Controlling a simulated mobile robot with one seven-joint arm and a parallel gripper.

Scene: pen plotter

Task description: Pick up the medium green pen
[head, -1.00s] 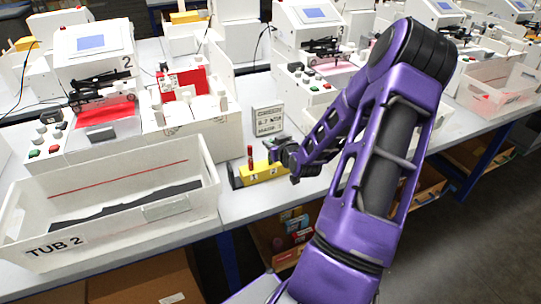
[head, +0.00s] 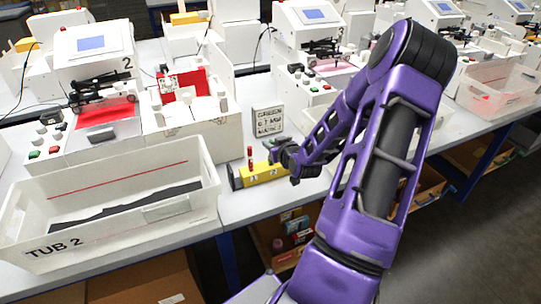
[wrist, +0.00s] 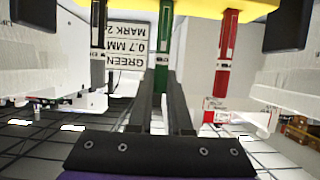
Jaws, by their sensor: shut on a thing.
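In the wrist view, which is upside down, a green pen (wrist: 164,45) stands in the yellow holder (wrist: 255,8), in the middle between a black pen (wrist: 98,45) on the left and a red pen (wrist: 227,55) on the right. My gripper (wrist: 161,102) is shut on the green pen. In the head view my gripper (head: 277,150) is at the right part of the yellow holder (head: 258,173), and the red pen (head: 250,158) stands at its left. My gripper hides the green pen there.
A small sign (head: 268,121) stands behind the holder; in the wrist view it reads GREEN, 0.7 MM, MARK 2. A white tub marked TUB 2 (head: 110,240) is to the left. White plotter machines (head: 90,60) line the back.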

